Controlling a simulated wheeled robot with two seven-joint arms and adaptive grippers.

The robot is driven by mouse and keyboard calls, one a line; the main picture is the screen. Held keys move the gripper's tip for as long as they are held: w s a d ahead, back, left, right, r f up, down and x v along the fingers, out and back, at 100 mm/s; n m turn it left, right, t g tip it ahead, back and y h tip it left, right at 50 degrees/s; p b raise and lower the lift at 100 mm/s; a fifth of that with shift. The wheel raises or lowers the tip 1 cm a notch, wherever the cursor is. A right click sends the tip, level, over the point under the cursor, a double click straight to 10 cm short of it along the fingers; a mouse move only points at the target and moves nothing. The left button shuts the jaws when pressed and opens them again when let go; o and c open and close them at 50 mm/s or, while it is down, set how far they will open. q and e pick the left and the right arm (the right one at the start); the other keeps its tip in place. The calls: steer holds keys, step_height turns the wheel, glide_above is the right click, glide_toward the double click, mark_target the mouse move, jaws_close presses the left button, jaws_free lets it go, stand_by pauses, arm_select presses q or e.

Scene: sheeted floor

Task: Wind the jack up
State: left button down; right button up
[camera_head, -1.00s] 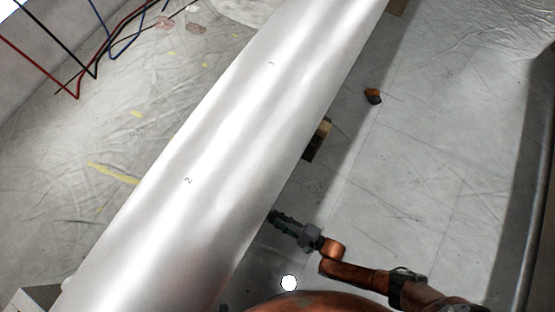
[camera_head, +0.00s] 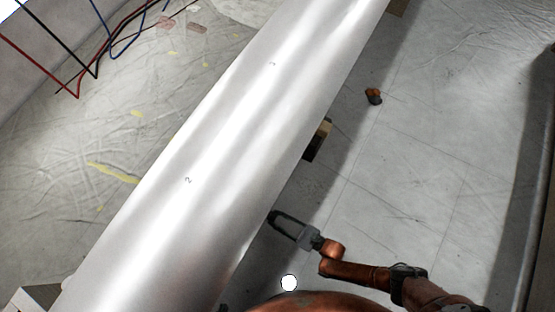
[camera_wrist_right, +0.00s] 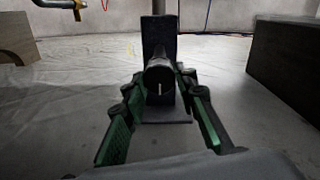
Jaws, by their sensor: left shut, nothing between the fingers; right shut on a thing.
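In the right wrist view a dark jack stands upright, with a tall black plate (camera_wrist_right: 160,38), a flat foot (camera_wrist_right: 165,116) and a round dark knob (camera_wrist_right: 159,68) with a white mark. My right gripper (camera_wrist_right: 160,82) is shut on this knob, one green-padded finger on each side. In the head view my right gripper (camera_head: 274,217) reaches from the lower right to the edge of a long pale metal beam (camera_head: 215,150). The beam hides the jack there. My left gripper is in neither view now.
Blocks (camera_head: 317,140) (camera_head: 397,6) show along the beam's right side. A small orange and black object (camera_head: 373,96) lies on the open floor at right. Red and blue cables (camera_head: 110,45) hang at upper left. A dark block (camera_wrist_right: 285,62) stands right of the jack.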

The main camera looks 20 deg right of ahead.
steer(key=shift+s+f, duration=0.1)
stand_by(0.4)
steer(key=o, duration=1.2)
steer(key=shift+c, duration=0.2)
steer(key=v, duration=1.2)
